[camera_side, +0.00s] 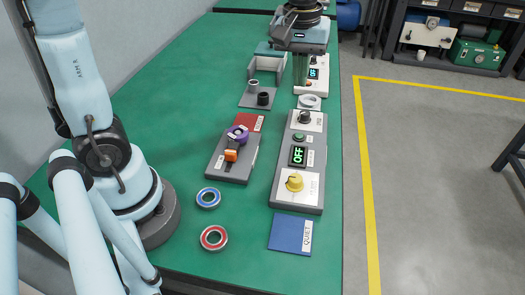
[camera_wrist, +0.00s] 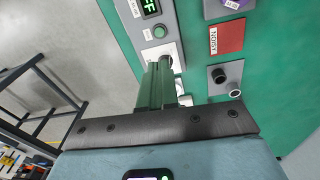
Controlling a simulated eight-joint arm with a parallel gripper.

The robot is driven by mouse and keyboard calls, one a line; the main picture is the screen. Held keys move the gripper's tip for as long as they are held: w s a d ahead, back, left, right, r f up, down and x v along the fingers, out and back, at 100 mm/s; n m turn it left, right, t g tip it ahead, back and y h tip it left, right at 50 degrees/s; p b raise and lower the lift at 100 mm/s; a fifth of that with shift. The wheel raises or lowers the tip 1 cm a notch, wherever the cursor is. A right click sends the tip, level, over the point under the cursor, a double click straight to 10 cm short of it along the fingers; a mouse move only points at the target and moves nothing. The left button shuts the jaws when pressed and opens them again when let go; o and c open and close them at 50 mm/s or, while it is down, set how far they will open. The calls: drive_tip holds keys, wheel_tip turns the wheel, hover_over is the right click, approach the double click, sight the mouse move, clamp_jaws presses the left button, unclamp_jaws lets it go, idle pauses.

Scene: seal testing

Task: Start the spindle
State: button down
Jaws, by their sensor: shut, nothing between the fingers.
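The long grey control box (camera_side: 281,172) stands on the green table. Its display (camera_side: 298,155) reads OFF. A green button (camera_side: 299,137), a black knob (camera_side: 304,117) and a yellow knob (camera_side: 294,182) sit on its top. In the wrist view the green button (camera_wrist: 160,31) is clear, just beyond my fingertips. My gripper (camera_side: 300,78) is over the far part of the table, beyond the box's far end. It also shows in the wrist view (camera_wrist: 163,68), with its green fingers together and nothing between them. The fingers partly cover the black knob there.
A grey fixture (camera_side: 219,164) holds a purple ring (camera_side: 238,132) beside an orange handle. Blue (camera_side: 208,198) and red (camera_side: 214,238) rings lie nearer. A blue QUIET mat (camera_side: 284,232) and red NOISY mat (camera_wrist: 227,38) flank the area. A white unit (camera_side: 318,84) stands at the far end.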

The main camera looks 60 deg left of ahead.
sight(300, 135)
drive_tip(key=shift+w+f+n+g, duration=0.15)
drive_tip(key=shift+w+n+g, duration=0.4)
drive_tip(key=shift+w, duration=0.2)
wheel_tip(300, 135, down, 14)
drive_tip(key=shift+f, duration=0.1)
idle(0.5)
drive_tip(key=shift+f, duration=0.8)
wheel_tip(300, 135, up, 15)
drive_tip(key=shift+f, duration=0.15)
idle(0.5)
idle(0.6)
